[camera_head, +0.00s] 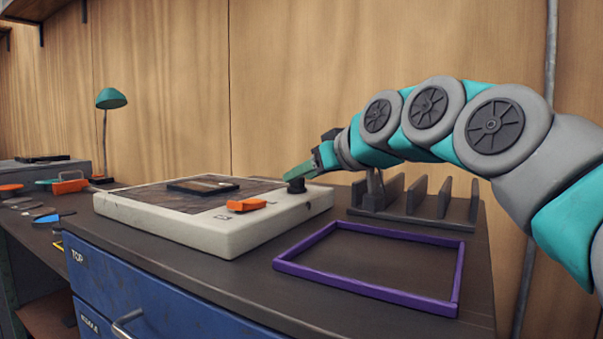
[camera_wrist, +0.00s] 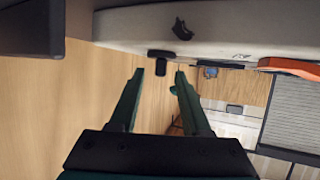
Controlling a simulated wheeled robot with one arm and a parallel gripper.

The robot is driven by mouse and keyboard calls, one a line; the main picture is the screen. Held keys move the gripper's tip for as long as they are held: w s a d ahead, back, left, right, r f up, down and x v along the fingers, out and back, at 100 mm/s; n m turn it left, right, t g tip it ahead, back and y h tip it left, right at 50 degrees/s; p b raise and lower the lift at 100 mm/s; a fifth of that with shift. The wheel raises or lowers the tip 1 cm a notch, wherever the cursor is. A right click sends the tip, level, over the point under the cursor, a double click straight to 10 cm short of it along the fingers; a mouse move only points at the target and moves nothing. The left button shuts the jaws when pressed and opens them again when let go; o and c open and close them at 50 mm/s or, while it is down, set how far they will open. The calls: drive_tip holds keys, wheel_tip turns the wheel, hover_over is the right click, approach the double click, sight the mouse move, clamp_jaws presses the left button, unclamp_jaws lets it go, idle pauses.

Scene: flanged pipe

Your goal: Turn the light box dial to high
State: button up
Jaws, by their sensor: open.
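The light box (camera_head: 225,237) is a pale, worn slab with a dark top panel, lying on the cabinet top. It also shows along the top of the wrist view (camera_wrist: 235,22). Its dial (camera_head: 296,186) is a small black knob near the right back corner. In the wrist view, a dark stub at the box's edge (camera_wrist: 160,56) appears to be the dial. My gripper (camera_head: 293,176) is tilted down at the dial, with a green finger just over it. In the wrist view my two fingers (camera_wrist: 160,73) are apart and empty. Contact and the dial's setting cannot be told.
An orange piece (camera_head: 246,205) and a dark flat object (camera_head: 203,185) lie on the light box. A purple frame (camera_head: 367,291) lies in front of my arm. A dark slotted rack (camera_head: 412,221) stands behind it. A teal lamp (camera_head: 111,99) is far left.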

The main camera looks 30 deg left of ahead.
drive_tip(key=shift+w+a+f, duration=0.25)
drive_tip(key=shift+w+a, duration=0.05)
drive_tip(key=shift+a, duration=0.25)
drive_tip(key=shift+c, duration=0.4)
clamp_jaws()
